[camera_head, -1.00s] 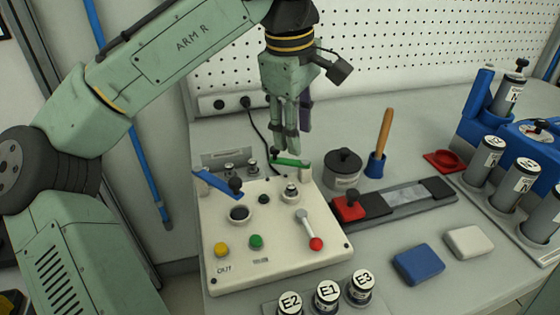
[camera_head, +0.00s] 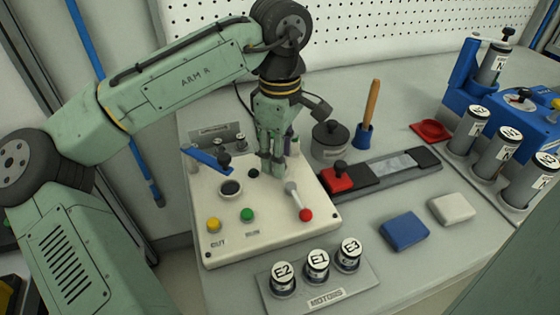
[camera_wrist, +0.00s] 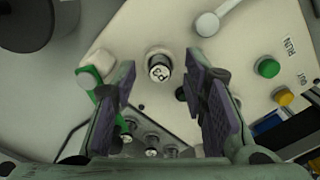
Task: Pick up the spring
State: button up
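I cannot make out a coil-shaped spring in either view. My gripper (camera_head: 275,170) points down over the right rear part of the cream control box (camera_head: 225,242). In the wrist view my gripper (camera_wrist: 163,85) is open, with its purple pads apart. A small silver cylinder with a marked cap (camera_wrist: 159,68) stands on the box, in the gap between the fingers as seen there. No contact shows. A green lever (camera_wrist: 86,78) is by the left finger. My fingers hide the cylinder in the head view.
A lidded grey pot (camera_head: 329,142) stands behind right. Labelled motors (camera_head: 317,262) stand in front. The table between the blue block (camera_head: 404,231) and box is clear.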

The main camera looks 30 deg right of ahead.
jog(key=shift+f, duration=0.1)
jog(key=shift+c, duration=0.2)
jog(key=c, duration=0.9)
grip_shut()
